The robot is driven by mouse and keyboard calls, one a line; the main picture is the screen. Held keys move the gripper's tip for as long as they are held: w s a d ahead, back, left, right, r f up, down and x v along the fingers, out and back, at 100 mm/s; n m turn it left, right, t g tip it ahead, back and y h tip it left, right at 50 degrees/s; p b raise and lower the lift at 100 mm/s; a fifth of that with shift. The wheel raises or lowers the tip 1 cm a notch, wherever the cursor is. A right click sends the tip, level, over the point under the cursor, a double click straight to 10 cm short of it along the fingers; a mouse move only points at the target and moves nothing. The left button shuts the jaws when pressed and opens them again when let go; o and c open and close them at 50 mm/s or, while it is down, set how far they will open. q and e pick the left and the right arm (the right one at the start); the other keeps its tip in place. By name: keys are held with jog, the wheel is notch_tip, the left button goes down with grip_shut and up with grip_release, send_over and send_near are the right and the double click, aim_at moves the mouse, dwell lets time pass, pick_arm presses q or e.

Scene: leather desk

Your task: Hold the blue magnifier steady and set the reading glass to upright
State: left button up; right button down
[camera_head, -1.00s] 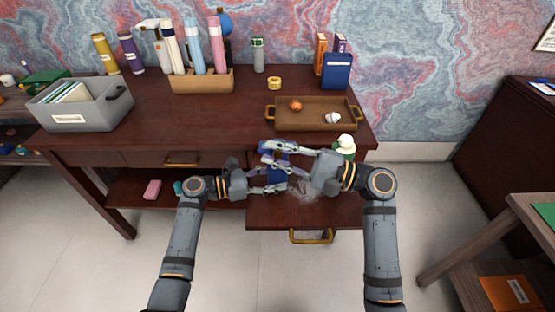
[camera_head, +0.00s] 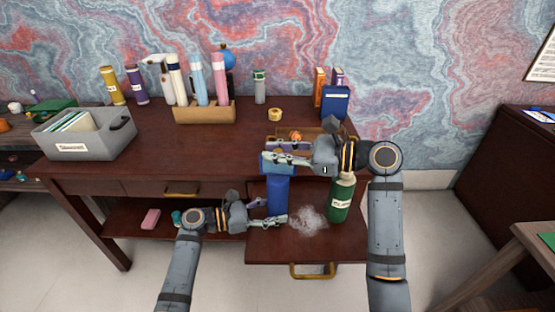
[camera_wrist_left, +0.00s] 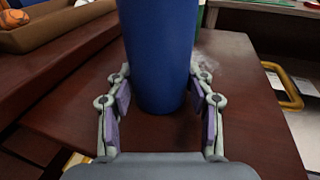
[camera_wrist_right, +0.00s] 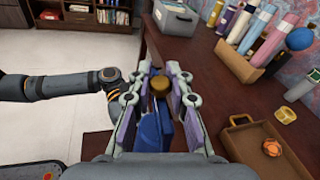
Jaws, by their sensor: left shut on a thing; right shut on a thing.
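The blue magnifier (camera_head: 277,194) stands upright above the open drawer as a tall blue body. In the left wrist view its smooth, round body (camera_wrist_left: 160,50) fills the space between the fingers. My left gripper (camera_head: 268,212) is shut on its lower part from the left. My right gripper (camera_head: 275,152) is shut at its top, from the right. In the right wrist view a blue part with a round brass-coloured knob (camera_wrist_right: 160,86) lies between the right fingers. The right fingers hide much of the top, so I cannot tell the reading glass or its angle.
A green bottle (camera_head: 341,200) stands close to the right of the magnifier. A brown tray (camera_head: 343,133) sits behind my right gripper. The desktop's left middle is clear.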

jog(key=shift+w+r+m, duration=0.1)
jog(key=shift+w+m, duration=0.3)
jog(key=shift+w, duration=0.45)
dwell(1.0)
jog(key=c, duration=1.2)
grip_release()
jog(key=shift+w, duration=0.1)
jog(key=shift+d, duration=0.1)
jog(key=v, duration=1.2)
